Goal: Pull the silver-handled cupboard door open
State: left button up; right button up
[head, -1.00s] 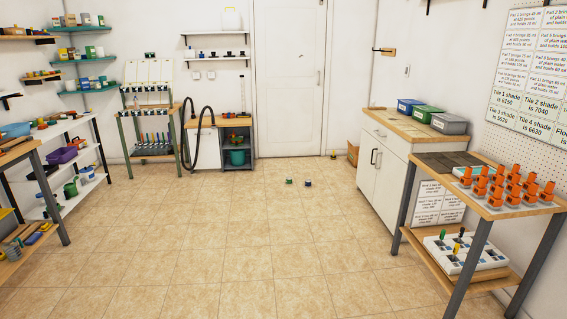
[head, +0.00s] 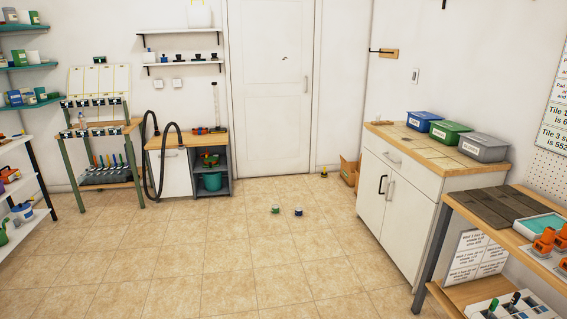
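A white cupboard (head: 421,185) with a wooden top stands at the right against the wall. Its front has a drawer above two doors, all seemingly shut. The silver handle (head: 390,190) is upright on the right-hand door (head: 409,222), beside the meeting edge. A black handle (head: 382,184) is on the left-hand door (head: 370,190), close to the silver one. Neither of my grippers shows in the head view.
A blue bin (head: 411,112), a green bin and a grey bin stand on the cupboard top. A workbench (head: 437,235) adjoins its near side. Two small round items (head: 298,211) lie on the otherwise open tiled floor. A cardboard box (head: 348,172) sits beyond the cupboard.

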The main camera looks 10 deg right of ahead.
aim_at(410, 214)
jog(key=i+l+z, duration=0.2)
jog(key=i, duration=0.45)
jog(key=i+j+z, duration=0.25)
jog(key=i, duration=0.4)
jog(key=i+z, duration=0.2)
jog(key=i, duration=0.5)
jog(key=i+z, duration=0.1)
jog(key=i, duration=0.55)
jog(key=i+j+z, duration=0.15)
jog(key=i, duration=0.5)
jog(key=i+j+z, duration=0.1)
jog(key=i, duration=0.55)
jog(key=i+z, duration=0.15)
jog(key=j, duration=0.05)
